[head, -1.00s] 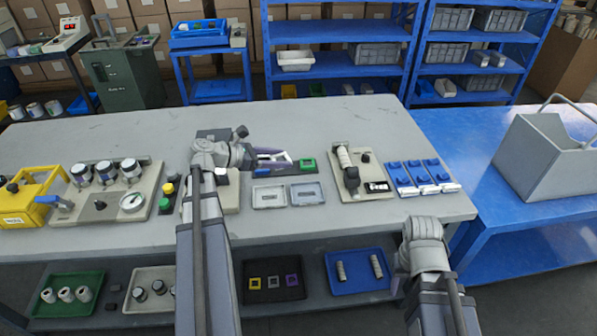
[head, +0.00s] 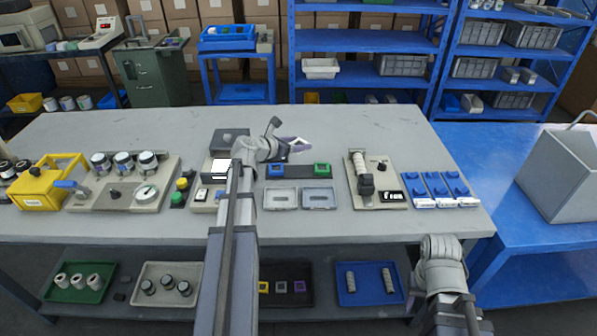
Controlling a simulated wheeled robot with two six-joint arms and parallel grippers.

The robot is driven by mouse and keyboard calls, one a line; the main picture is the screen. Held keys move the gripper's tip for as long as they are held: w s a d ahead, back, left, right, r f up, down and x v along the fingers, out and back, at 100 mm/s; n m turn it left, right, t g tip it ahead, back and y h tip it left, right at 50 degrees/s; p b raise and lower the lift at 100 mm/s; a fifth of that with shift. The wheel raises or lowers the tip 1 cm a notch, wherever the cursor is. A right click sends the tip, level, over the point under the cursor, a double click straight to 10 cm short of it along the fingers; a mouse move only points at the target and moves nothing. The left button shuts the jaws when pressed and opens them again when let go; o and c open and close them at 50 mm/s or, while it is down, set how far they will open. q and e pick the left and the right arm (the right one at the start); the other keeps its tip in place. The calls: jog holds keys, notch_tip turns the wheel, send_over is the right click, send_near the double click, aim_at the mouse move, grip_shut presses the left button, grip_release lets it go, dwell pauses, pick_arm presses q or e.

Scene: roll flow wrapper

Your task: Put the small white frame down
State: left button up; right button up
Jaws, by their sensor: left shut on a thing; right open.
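My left gripper (head: 280,147) reaches over the grey table and is shut on a small pale frame (head: 297,143) with a purplish tint. The frame is tilted and appears held above the table, behind a dark holder strip (head: 299,171). A blue square frame (head: 277,170) sits at the strip's left end and a green one (head: 322,169) at its right end. The held frame looks apart from both. My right arm is folded at the lower right; its jaws do not show.
Two pale trays, the left one (head: 281,198) and the right one (head: 318,198), lie in front of the strip. The table behind is mostly clear.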

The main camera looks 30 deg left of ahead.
aim_at(297, 172)
pick_arm(q)
jog(key=shift+f+b, duration=4.7)
jog(key=shift+f, duration=0.2)
jog(key=shift+f, duration=0.15)
jog(key=o, duration=1.3)
jog(key=shift+s+r, duration=0.1)
jog(key=shift+r, duration=0.25)
jog(key=p+v, duration=0.4)
jog(key=v, duration=0.6)
jog(key=shift+s+a, duration=0.1)
jog(key=shift+s, duration=0.15)
jog(key=shift+s+a+r+p, duration=0.2)
jog(key=shift+s+p, duration=0.15)
jog(key=shift+s, duration=0.2)
